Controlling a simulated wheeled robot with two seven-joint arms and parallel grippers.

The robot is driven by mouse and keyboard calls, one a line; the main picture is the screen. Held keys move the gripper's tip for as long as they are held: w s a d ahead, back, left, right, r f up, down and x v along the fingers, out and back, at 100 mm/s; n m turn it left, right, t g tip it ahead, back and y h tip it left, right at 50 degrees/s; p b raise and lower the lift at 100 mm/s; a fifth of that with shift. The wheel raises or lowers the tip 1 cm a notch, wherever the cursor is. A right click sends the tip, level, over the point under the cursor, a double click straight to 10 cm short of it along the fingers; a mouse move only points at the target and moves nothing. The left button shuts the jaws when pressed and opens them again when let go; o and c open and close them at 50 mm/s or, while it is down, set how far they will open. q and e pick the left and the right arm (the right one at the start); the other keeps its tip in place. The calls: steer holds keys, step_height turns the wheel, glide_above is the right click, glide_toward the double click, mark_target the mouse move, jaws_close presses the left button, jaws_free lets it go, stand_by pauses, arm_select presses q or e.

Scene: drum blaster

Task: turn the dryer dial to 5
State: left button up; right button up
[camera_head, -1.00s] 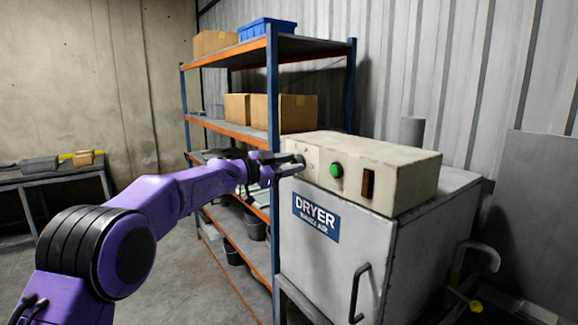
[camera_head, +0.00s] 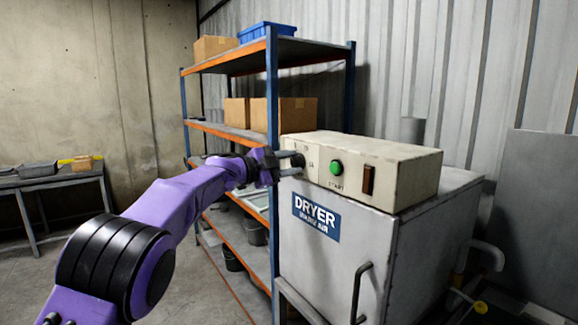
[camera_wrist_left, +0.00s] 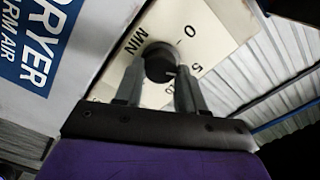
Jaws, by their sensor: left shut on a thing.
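The dryer (camera_head: 335,245) is a grey cabinet with a cream control box (camera_head: 400,172) on top. Its dial (camera_wrist_left: 159,62) is a dark round knob on a pale plate, with "MIN", "0", "5" and "10" printed around it in the left wrist view. My left gripper (camera_wrist_left: 157,85) is shut on the dial, one finger on each side of it. A small light mark on the knob shows near its lower right edge, roughly toward the 5 and 10 side. In the head view the left gripper (camera_head: 293,166) largely hides the dial. My right gripper is not in view.
A green start button (camera_head: 336,168) and a dark rocker switch (camera_head: 368,180) sit right of the dial. An orange and blue shelf rack (camera_head: 272,90) with boxes stands close behind my left arm. The dryer door handle (camera_head: 360,292) sticks out below.

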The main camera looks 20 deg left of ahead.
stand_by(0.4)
arm_select(q)
steer(key=o, duration=1)
steer(key=shift+o, duration=0.2)
steer(key=shift+s+a+f, duration=0.1)
steer(key=shift+s+a, duration=0.05)
steer(key=b+v, duration=0.4)
steer(key=v, duration=0.6)
steer(key=shift+b, duration=0.4)
steer(key=shift+a, duration=0.1)
